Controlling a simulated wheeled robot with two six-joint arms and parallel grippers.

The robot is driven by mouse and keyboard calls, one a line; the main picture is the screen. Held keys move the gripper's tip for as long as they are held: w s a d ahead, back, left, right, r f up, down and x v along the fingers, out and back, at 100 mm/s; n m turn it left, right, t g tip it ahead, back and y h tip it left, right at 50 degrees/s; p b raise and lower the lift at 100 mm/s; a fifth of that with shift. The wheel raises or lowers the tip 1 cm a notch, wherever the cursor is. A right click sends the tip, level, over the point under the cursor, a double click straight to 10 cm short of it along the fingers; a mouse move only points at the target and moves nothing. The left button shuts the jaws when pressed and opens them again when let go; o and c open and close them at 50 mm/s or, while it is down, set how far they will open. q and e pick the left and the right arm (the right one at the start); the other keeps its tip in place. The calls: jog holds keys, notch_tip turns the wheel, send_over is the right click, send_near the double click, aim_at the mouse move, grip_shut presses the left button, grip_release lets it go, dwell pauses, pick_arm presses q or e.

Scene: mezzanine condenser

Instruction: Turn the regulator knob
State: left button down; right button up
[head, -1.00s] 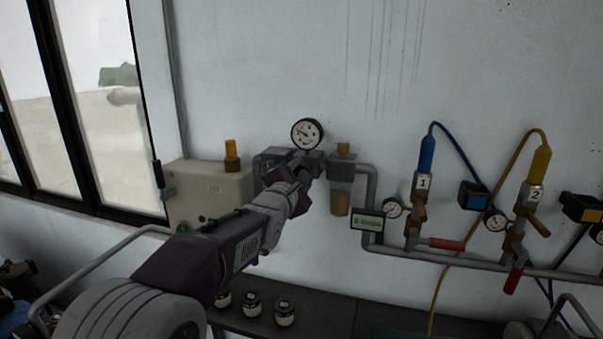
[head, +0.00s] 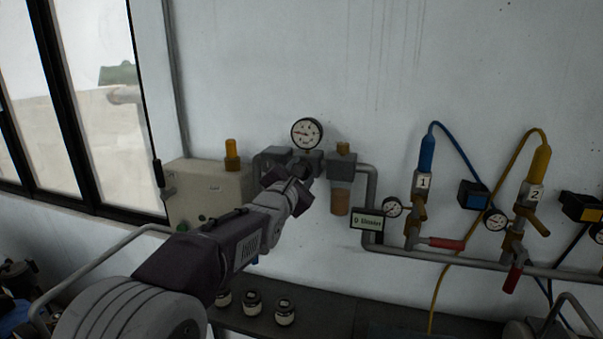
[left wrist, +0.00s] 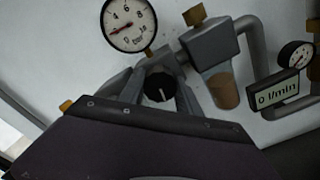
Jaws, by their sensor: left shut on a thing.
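The regulator knob (left wrist: 160,90) is a round black knob with a white mark line, below the pressure gauge in the left wrist view. The mark points roughly up and down in that picture. My left gripper (left wrist: 163,94) is shut on the knob, one finger at each side. In the head view my left gripper (head: 303,172) reaches up to the regulator and mostly hides the knob. The round white gauge (head: 307,134) stands above; it also shows in the left wrist view (left wrist: 128,24), its red needle low on the scale. My right gripper is not in view.
A filter bowl (head: 341,201) hangs just right of the regulator. A small display (head: 369,221) reads about 0 l/min. A beige box (head: 208,194) is at left; small jars stand below.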

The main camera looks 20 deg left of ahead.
pick_arm(q)
jog(key=c, duration=0.9)
grip_release()
jog(key=shift+f, duration=0.2)
jog(key=shift+o, duration=0.2)
jog(key=shift+r, duration=0.1)
jog(key=shift+s, duration=0.1)
jog(key=s+b, duration=0.2)
jog(key=s, duration=0.7)
jog(key=shift+a, duration=0.2)
